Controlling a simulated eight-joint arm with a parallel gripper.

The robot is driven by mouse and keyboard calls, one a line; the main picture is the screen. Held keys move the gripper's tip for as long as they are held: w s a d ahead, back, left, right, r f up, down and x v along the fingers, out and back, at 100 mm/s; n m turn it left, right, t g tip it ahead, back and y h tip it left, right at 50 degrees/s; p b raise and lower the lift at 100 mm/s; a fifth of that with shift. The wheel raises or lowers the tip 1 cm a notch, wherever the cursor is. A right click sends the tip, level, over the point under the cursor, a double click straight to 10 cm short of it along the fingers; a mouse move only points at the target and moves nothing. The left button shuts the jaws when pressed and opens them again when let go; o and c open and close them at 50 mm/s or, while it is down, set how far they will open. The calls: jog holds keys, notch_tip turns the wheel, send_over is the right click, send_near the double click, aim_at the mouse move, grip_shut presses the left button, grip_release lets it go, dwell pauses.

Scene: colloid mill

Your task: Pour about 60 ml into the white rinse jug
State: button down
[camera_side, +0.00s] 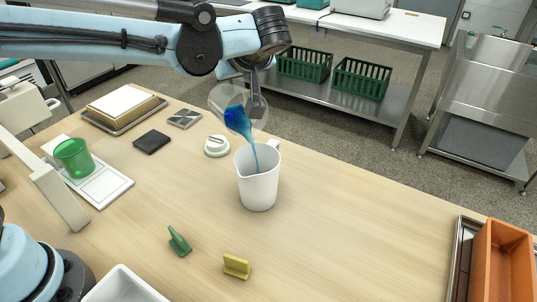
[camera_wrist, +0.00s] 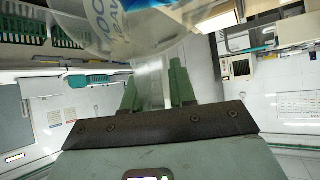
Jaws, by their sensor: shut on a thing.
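The white rinse jug (camera_side: 258,182) stands upright on the wooden table, its handle at the upper right. My gripper (camera_side: 255,100) is shut on a clear beaker (camera_side: 222,95) holding blue liquid (camera_side: 239,119). The beaker is tilted above the jug, and a thin blue stream (camera_side: 255,156) runs from it down into the jug's mouth. The liquid level inside the jug is hidden. In the wrist view the clear beaker (camera_wrist: 130,25) with blue printed marks fills the top, beyond my gripper's fingers (camera_wrist: 158,85).
A green cup (camera_side: 73,157) stands on a white flat device at the left. A round white knob-like item (camera_side: 216,146) sits close behind the jug. Green (camera_side: 179,241) and yellow (camera_side: 237,266) small pieces lie in front. An orange bin (camera_side: 503,262) is at right. The table right of the jug is clear.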

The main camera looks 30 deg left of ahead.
aim_at(222, 87)
jog(key=shift+s+d+r, duration=0.1)
jog(key=shift+s+d, duration=0.05)
jog(key=shift+d, duration=0.1)
jog(key=shift+a, duration=0.3)
jog(key=w+a+f+g+h, duration=0.1)
jog(key=w+a+f+h, duration=0.1)
jog(key=a+f, duration=0.1)
jog(key=shift+g+h, duration=0.3)
jog(key=shift+g, duration=0.1)
jog(key=shift+w+a+f+g+h, duration=0.2)
jog(key=shift+a+f+g+h, duration=0.1)
jog(key=shift+f+h, duration=0.3)
jog(key=shift+w+a+f+g+h, duration=0.15)
jog(key=shift+a+f+g+h, duration=0.1)
jog(key=shift+f+h, duration=0.35)
jog(key=shift+f, duration=0.1)
dwell(0.4)
jog(key=w+a+f+g+h+b, duration=0.1)
jog(key=w+a+f+g+h, duration=0.2)
jog(key=a+f+h, duration=0.3)
jog(key=shift+w+f+g+h, duration=0.2)
jog(key=shift+f+g+h, duration=0.65)
jog(key=shift+f+h, duration=0.2)
